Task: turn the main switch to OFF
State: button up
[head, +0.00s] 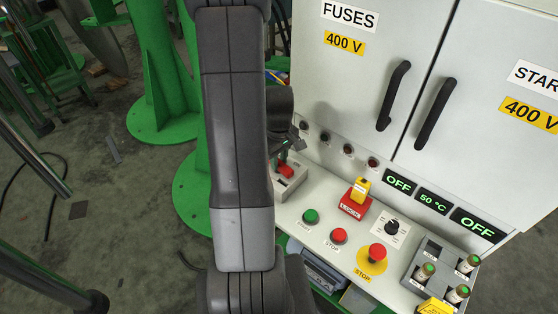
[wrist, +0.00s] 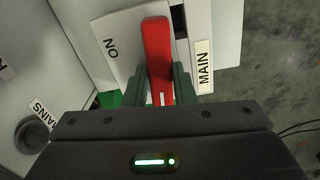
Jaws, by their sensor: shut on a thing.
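The main switch has a red handle (wrist: 157,48) on a light grey box with an ON label (wrist: 111,47) and a MAIN label (wrist: 204,67). In the wrist view the handle stands lengthwise between the fingers of my gripper (wrist: 160,88), which is shut on its near end. In the head view the red handle (head: 285,170) shows at the left end of the panel, with my gripper (head: 292,143) just above it, partly hidden by my arm. An OFF label beside the switch is not visible.
The sloped panel holds a green start button (head: 310,216), a red stop button (head: 339,236), a yellow-red LOCK block (head: 357,199), a rotary knob (head: 392,228) and an emergency stop (head: 377,252). Cabinet doors with black handles (head: 435,114) rise behind. A green pillar (head: 160,70) stands left.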

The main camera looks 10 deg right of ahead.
jog(key=shift+n, duration=0.7)
jog(key=o, duration=1)
notch_tip(320, 180, up, 14)
jog(key=shift+f+p, duration=0.1)
jog(key=shift+p, duration=0.2)
jog(key=shift+f, duration=0.1)
notch_tip(320, 180, down, 14)
jog(key=shift+r+b, duration=0.15)
jog(key=shift+b, duration=0.3)
